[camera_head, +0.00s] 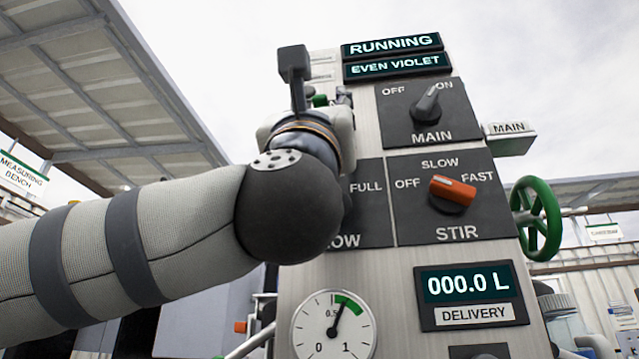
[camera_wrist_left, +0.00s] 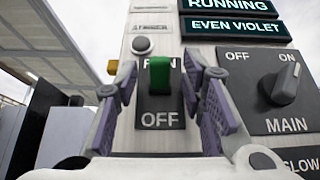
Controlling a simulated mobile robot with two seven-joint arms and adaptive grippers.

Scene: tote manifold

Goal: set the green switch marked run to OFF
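The green switch (camera_wrist_left: 160,75) sits on a dark plate in the left wrist view. Its lever is at the upper end, partly covering the RUN label, with OFF (camera_wrist_left: 161,120) printed below. My left gripper (camera_wrist_left: 162,98) is open, with one finger on each side of the switch plate. I cannot tell whether the fingers touch the panel. In the head view my left wrist hides most of the gripper, and only a small bit of the green switch (camera_head: 320,100) shows. My right gripper is not in view.
The displays read RUNNING (camera_head: 392,44) and EVEN VIOLET (camera_head: 398,65). The MAIN knob (camera_head: 428,105) is right of the switch, with the orange STIR knob (camera_head: 452,192) below. A round gauge (camera_head: 333,326), a 000.0 L display (camera_head: 468,285) and a green handwheel (camera_head: 537,218) are lower.

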